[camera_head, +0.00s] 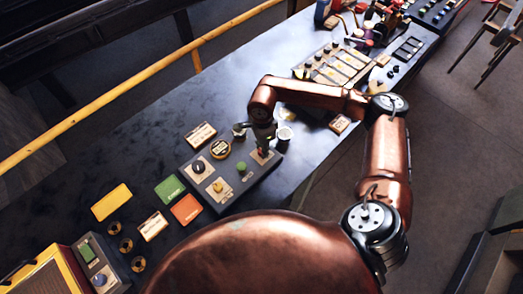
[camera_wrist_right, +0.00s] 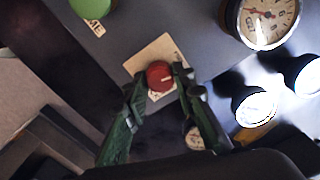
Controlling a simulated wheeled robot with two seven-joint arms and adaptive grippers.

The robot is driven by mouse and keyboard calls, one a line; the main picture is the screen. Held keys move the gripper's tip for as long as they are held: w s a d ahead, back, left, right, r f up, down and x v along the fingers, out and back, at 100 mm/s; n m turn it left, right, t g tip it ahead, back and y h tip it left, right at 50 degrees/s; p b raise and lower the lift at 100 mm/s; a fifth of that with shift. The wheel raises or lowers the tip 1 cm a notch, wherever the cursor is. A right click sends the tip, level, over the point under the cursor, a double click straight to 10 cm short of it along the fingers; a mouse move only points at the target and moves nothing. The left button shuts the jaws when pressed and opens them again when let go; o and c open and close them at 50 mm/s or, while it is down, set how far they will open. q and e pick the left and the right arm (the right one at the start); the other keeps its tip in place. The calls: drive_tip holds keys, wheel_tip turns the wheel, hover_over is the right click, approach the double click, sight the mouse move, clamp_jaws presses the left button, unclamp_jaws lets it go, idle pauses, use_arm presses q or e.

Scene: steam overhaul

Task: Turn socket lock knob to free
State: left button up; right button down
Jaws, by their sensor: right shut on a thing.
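A red round knob (camera_wrist_right: 159,76) with a pale pointer line sits on a cream label plate (camera_wrist_right: 152,54) on a dark control box (camera_head: 212,194). The plate's lettering is too small to read, so I cannot confirm which setting the pointer marks. My right gripper (camera_wrist_right: 159,80) has its two green fingers on either side of the knob and is shut on it. In the head view my right gripper (camera_head: 264,137) points down at the right end of the box and partly hides the knob. My left gripper is not in view.
The same box carries a black knob (camera_head: 198,166), a yellow knob (camera_head: 217,186) and a green button (camera_head: 241,166). A white-faced gauge (camera_wrist_right: 268,17) stands beside the plate. Coloured cards, including a yellow card (camera_head: 111,202), lie left. A yellow rail (camera_head: 100,98) runs behind the bench.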

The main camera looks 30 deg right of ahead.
drive_tip(key=shift+n+b, duration=0.8)
drive_tip(key=shift+n, duration=0.3)
drive_tip(key=c, duration=1.6)
unclamp_jaws()
drive_tip(key=shift+r, duration=0.1)
drive_tip(key=shift+r, duration=0.2)
wheel_tip(320, 180, up, 12)
drive_tip(key=shift+f, duration=0.25)
